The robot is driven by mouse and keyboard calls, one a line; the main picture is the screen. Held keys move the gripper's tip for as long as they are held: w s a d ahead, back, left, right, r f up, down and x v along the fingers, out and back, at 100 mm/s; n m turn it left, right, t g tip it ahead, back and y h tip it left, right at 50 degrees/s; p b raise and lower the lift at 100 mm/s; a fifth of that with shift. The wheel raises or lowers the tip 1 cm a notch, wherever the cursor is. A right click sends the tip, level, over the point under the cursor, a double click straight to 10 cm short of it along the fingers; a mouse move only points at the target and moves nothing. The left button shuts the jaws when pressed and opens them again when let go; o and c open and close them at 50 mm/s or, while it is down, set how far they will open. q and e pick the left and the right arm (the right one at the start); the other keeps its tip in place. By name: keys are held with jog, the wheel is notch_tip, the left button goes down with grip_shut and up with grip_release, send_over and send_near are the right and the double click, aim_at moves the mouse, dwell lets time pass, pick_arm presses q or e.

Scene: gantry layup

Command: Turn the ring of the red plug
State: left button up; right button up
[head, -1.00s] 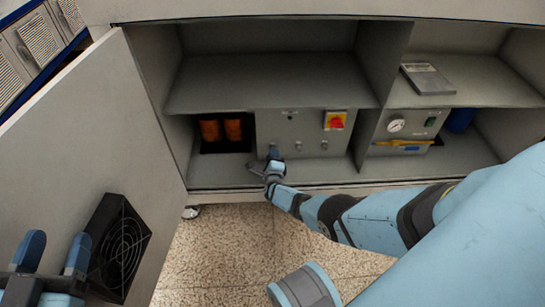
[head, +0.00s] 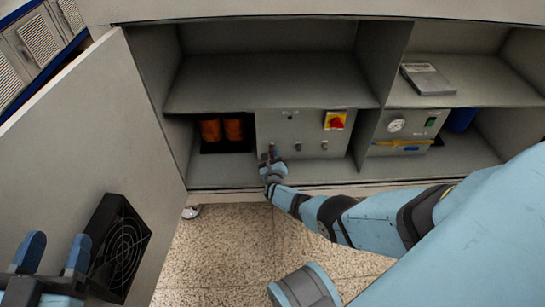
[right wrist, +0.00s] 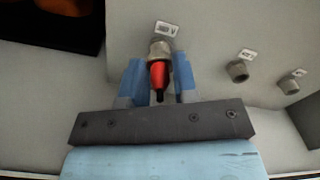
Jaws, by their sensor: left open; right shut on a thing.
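The red plug (right wrist: 158,74) sits at the leftmost socket of the grey panel, its black tail pointing toward my wrist. Its grey metal ring (right wrist: 160,48) is at the panel end, below a small white label (right wrist: 166,29). My right gripper (right wrist: 159,78) has a blue finger on each side of the plug and is shut on it. In the head view my right gripper (head: 270,158) is at the lower left of the panel (head: 310,133) and hides most of the plug. My left gripper (head: 53,252) is open and empty at the lower left, near the cabinet door.
Two more sockets (right wrist: 238,70) (right wrist: 289,84) are on the panel to the right. A red and yellow switch (head: 335,121) is above them. Orange coils (head: 222,130) lie in the opening to the left. The open door (head: 100,130) with a black fan grille (head: 118,247) bounds the left side.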

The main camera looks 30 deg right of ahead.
dwell(0.3)
jog(key=o, duration=0.9)
jog(key=shift+o, duration=0.2)
